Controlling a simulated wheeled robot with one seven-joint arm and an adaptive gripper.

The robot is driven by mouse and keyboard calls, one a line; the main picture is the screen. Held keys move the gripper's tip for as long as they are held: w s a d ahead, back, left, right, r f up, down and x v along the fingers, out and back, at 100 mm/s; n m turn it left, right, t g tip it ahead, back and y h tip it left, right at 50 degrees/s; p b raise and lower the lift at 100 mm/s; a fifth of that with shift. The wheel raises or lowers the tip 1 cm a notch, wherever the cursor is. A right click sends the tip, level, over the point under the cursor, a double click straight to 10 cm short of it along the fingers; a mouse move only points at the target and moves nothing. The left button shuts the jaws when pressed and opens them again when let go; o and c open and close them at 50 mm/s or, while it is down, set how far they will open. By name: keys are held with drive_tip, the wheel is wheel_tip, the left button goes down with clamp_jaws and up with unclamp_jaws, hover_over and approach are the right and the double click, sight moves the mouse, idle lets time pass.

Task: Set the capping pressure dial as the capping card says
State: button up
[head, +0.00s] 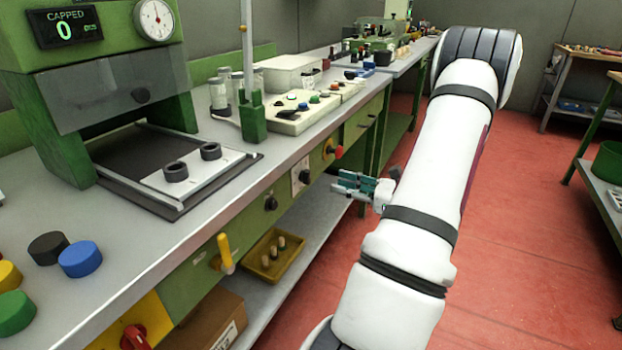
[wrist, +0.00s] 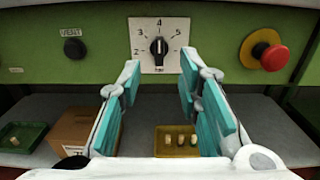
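The dial (wrist: 159,47) is a black knob on a white plate, on the green front panel of the bench. The numbers 2, 3, 4 and 5 show around it, and its white mark appears to point up toward 4. The dial also shows in the head view (head: 300,177), small and seen at an angle. My gripper (wrist: 158,76) is open and empty, with its teal fingers spread below and to either side of the dial, apart from it. It also shows in the head view (head: 354,186), in front of the bench panel. I cannot make out a capping card.
A yellow tray (wrist: 163,140) of corks and a cardboard box (wrist: 86,133) sit on the shelf below. A yellow-handled lever (head: 225,254) sticks out from the panel.

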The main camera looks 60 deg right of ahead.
sight(310, 175)
drive_tip(key=w, duration=0.3)
drive_tip(key=w+b, duration=0.1)
drive_tip(key=w, duration=0.5)
drive_tip(key=shift+w+a+b, duration=0.15)
drive_tip(key=shift+a+b, duration=0.2)
drive_tip(key=shift+a, duration=0.05)
clamp_jaws()
